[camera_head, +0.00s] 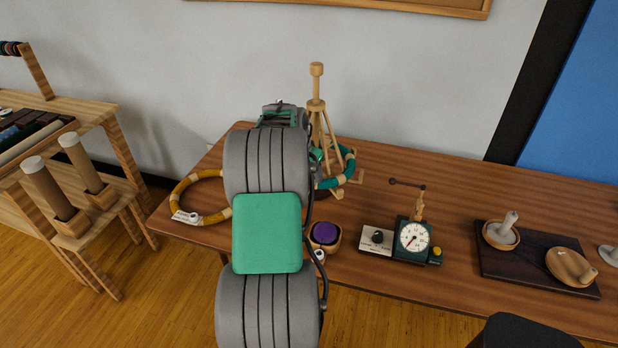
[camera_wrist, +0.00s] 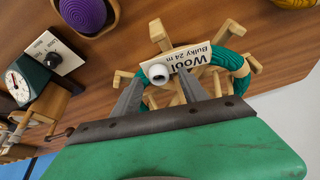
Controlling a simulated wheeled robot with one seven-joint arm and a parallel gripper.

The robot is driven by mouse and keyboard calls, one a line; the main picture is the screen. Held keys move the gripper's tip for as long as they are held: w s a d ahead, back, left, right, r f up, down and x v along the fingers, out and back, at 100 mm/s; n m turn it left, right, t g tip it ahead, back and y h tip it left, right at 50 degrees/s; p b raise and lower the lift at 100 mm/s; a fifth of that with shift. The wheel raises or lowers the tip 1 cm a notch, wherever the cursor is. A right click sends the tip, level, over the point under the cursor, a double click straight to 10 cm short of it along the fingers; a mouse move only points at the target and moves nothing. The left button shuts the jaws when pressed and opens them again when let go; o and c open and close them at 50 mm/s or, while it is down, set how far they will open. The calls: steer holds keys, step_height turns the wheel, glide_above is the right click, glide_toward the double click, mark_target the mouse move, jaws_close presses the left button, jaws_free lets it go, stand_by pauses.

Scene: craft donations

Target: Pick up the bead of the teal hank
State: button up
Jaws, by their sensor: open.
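The teal hank (camera_head: 349,163) rings the wooden stand on the table, partly hidden by my arm in the head view. In the wrist view the hank (camera_wrist: 229,60) shows behind a white tag reading "Wool Bulky 24 m" (camera_wrist: 190,57). A white round bead (camera_wrist: 158,73) with a grey centre sits at the tag's left end. My gripper (camera_wrist: 162,76) is open, its two grey fingers pointing toward the tag. The bead appears in the gap between the fingertips; I cannot tell whether it lies between them or just beyond. No finger visibly grips it.
A yellow hank (camera_head: 181,191) with its own tag lies left of my arm. A purple ball in a wooden bowl (camera_head: 325,235), a dial gauge (camera_head: 413,240) and a dark tray (camera_head: 520,268) with wooden dishes stand on the table (camera_head: 465,205). The stand's wooden arms (camera_wrist: 161,35) surround the tag.

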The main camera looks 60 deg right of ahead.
steer(key=shift+c, duration=0.5)
jaws_close()
steer(key=shift+r, duration=0.15)
